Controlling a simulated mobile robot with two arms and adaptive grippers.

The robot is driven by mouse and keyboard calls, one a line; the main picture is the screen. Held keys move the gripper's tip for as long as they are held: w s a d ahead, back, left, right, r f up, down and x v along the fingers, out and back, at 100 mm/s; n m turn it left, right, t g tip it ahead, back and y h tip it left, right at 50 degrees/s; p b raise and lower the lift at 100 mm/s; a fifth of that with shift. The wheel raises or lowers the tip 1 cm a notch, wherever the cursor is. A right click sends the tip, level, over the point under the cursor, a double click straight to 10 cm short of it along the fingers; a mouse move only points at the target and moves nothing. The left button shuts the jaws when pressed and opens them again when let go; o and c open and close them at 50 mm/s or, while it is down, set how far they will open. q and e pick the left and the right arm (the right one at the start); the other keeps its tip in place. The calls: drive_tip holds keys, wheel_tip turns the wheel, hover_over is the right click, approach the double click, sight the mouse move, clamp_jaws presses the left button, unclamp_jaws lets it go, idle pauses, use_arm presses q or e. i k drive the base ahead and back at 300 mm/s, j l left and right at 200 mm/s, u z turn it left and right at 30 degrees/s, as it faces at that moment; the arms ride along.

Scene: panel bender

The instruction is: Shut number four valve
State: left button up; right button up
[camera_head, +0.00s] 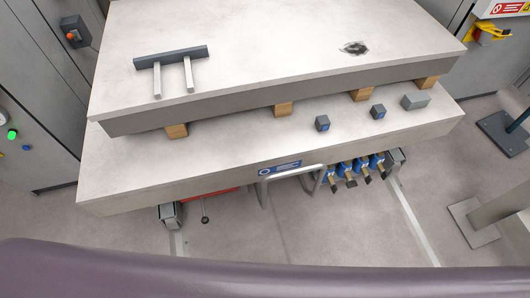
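A row of several small valves (347,170) with blue bodies hangs under the front edge of the grey table, right of its middle. Dark handles stick out below the blue bodies, with brass-coloured parts beside them. The rightmost valve (377,162) is beside a grey bracket. I cannot read any numbers, so I cannot tell which is number four. The handles are too small to tell open from shut. Neither of my grippers is in view.
A bent metal rail (290,172) stands left of the valves, below a blue label (279,168). The grey table (130,185) carries a raised slab on wooden blocks. A black-knobbed lever (204,216) hangs at left. The floor (320,230) in front is clear.

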sight(383, 173)
drive_tip(key=z, duration=1.25)
